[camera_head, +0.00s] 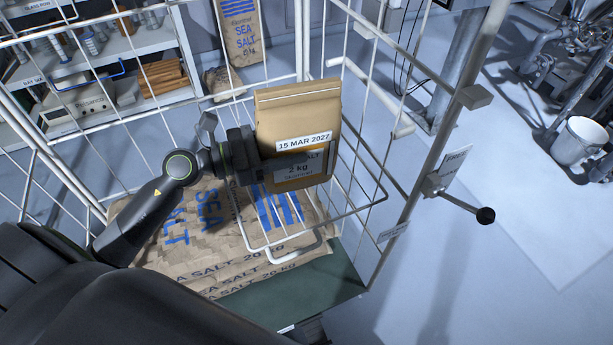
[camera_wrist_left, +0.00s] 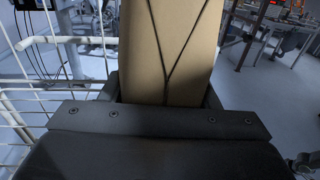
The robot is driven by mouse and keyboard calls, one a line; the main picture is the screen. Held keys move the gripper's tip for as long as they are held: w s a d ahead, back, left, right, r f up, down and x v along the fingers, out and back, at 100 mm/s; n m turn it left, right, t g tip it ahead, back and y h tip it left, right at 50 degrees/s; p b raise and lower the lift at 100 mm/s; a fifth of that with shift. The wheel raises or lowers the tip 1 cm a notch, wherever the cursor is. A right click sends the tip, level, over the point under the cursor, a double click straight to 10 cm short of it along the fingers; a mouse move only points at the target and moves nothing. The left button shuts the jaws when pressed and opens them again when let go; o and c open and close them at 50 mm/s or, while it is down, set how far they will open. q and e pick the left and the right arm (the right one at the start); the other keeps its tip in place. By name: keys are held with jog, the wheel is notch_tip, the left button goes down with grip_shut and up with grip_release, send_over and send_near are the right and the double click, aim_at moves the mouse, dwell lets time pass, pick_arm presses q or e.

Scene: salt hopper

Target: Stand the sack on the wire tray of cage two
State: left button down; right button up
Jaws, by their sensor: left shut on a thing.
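The sack (camera_head: 297,112) is a small brown paper bag with a white date label reading 15 MAR 2027 and a 2 kg salt label. It stands upright, tilted slightly. My left gripper (camera_head: 278,168) is shut on its lower part, and the sack fills the jaws in the left wrist view (camera_wrist_left: 170,50). The white wire tray (camera_head: 291,241) hangs inside the cage (camera_head: 304,40), just below and around the sack's lower right. I cannot tell whether the sack's base touches the tray. My right gripper is not in view.
Large sea salt sacks (camera_head: 235,262) lie stacked below the tray on a green base (camera_head: 325,290). Another tall sack (camera_head: 240,30) stands behind the cage. White cage bars surround the sack.

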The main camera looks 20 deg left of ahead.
pick_arm(q)
jog(key=w+a+r+t, duration=0.1)
jog(key=w+a+r, duration=0.15)
jog(key=w, duration=0.25)
notch_tip(320, 180, down, 9)
jog(key=n+y+b, duration=0.1)
jog(key=b, duration=0.1)
jog(key=shift+w+t, duration=0.15)
jog(key=shift+t, duration=0.15)
jog(key=shift+d+r, duration=0.1)
jog(key=c, duration=0.5)
grip_release()
jog(key=shift+f, duration=0.2)
